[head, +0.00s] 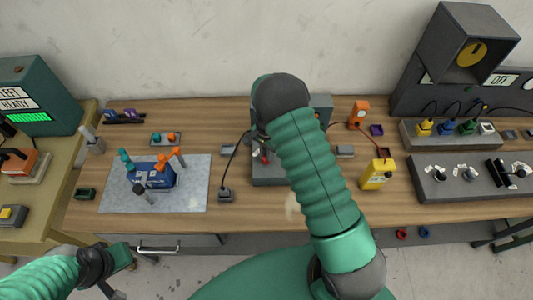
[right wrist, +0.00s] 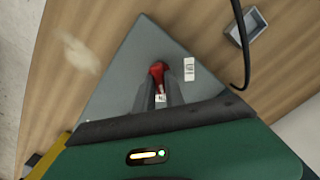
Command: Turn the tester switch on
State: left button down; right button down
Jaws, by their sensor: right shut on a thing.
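The tester is a grey box (head: 268,180) in the middle of the wooden bench, partly hidden behind my right arm. Its red switch (right wrist: 157,70) shows in the right wrist view between the fingertips of my right gripper (right wrist: 160,82). The right gripper is shut on the red switch. Small white labels sit beside the switch, one of them to its right (right wrist: 189,68). In the head view the right gripper (head: 262,152) is mostly hidden by my arm. My left gripper (head: 118,272) is low at the left, in front of the bench and away from the tester; its fingers are unclear.
A grey mat (head: 190,195) with a blue device (head: 152,174) lies left of the tester. A yellow container (head: 378,174) and an orange item (head: 359,112) stand to the right.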

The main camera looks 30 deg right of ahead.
aim_at(265, 155)
jog(key=shift+s+a+f+m, duration=0.1)
jog(key=shift+a+m, duration=0.05)
jog(key=shift+m, duration=0.45)
jog(key=c, duration=1.6)
grip_release()
jog(key=shift+o, duration=1)
notch_tip(265, 155, up, 17)
jog(key=b, duration=0.3)
jog(key=shift+w, duration=0.2)
jog(key=shift+f, duration=0.1)
